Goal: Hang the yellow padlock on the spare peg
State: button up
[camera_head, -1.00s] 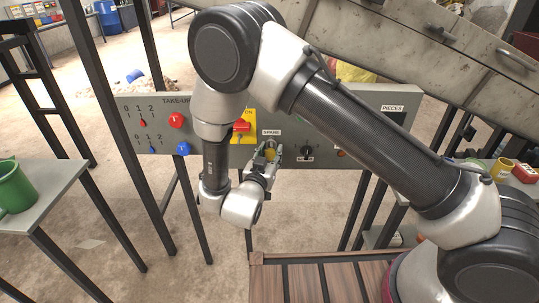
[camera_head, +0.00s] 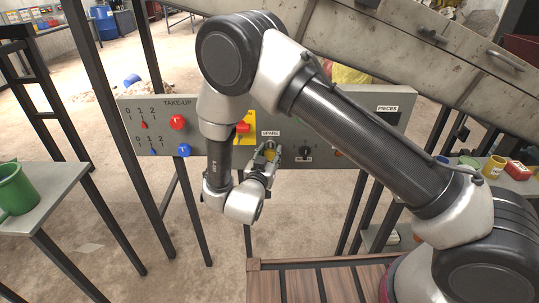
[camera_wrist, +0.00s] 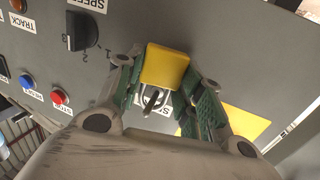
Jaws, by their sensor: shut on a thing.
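My gripper (camera_head: 265,160) is at the grey control panel, just below the SPARE label (camera_head: 271,133). It is shut on the yellow padlock (camera_wrist: 165,66), whose body sits between the green-padded fingers in the wrist view. The padlock shows only as a small yellow patch in the head view (camera_head: 270,154). Its metal shackle (camera_wrist: 145,101) points toward the bottom of the wrist view, over the partly covered SPARE label. A dark, short peg-like shape (camera_wrist: 152,104) shows within the shackle loop. I cannot tell whether it passes through the loop.
A dark rotary knob (camera_wrist: 82,31) is beside the gripper on the panel. A red switch on a yellow plate (camera_head: 243,128) is left of the label, with red (camera_head: 177,122) and blue (camera_head: 184,150) knobs farther left. A green mug (camera_head: 15,190) stands on the left table.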

jog(key=o, duration=1.2)
jog(key=shift+c, duration=0.2)
